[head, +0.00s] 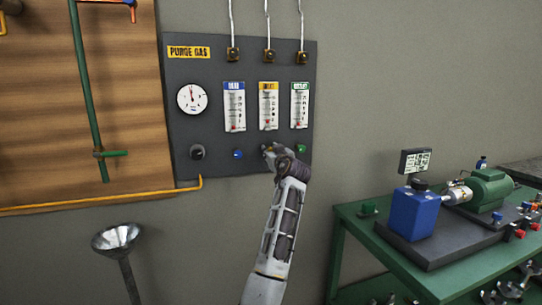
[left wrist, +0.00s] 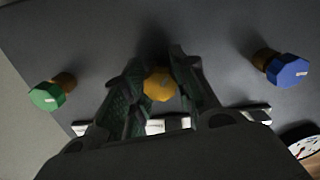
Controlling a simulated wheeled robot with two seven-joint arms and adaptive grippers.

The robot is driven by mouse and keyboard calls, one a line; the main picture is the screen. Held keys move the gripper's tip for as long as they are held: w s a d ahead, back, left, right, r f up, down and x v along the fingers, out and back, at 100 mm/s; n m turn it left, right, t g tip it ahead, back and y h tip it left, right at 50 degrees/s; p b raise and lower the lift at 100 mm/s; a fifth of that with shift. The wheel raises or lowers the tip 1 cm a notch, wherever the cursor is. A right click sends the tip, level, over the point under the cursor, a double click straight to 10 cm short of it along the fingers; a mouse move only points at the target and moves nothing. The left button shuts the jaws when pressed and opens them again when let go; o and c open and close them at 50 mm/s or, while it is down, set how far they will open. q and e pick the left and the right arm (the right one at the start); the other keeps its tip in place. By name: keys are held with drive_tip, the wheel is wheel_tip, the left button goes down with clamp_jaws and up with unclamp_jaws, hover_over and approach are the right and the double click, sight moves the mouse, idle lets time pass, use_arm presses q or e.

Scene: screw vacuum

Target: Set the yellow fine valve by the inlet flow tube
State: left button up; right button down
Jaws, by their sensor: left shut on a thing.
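The yellow fine valve (left wrist: 159,84) is a faceted knob between the two fingers of my left gripper (left wrist: 158,88) in the left wrist view. In the head view my left gripper (head: 270,151) reaches up to the lower part of the dark panel and mostly hides this knob. The gripper is shut on the knob. The inlet flow tube (head: 268,107), with a yellow label, is directly above it. Its reading is too small to tell. My right gripper is not in view.
A blue knob (head: 238,155) and a green knob (head: 300,149) flank the gripper on the panel (head: 215,150). A black knob (head: 197,152) and a round gauge (head: 193,99) are farther left. A green bench (head: 350,222) with a pump stands at the right.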

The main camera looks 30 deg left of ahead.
use_arm(q)
drive_tip(key=shift+r+n+b, duration=0.1)
drive_tip(key=shift+n+b, duration=0.25)
drive_tip(key=shift+n, duration=0.15)
idle(0.3)
drive_tip(key=o, duration=1.1)
drive_tip(key=shift+c, duration=0.2)
drive_tip(key=v, duration=1.2)
drive_tip(key=shift+w, duration=0.1)
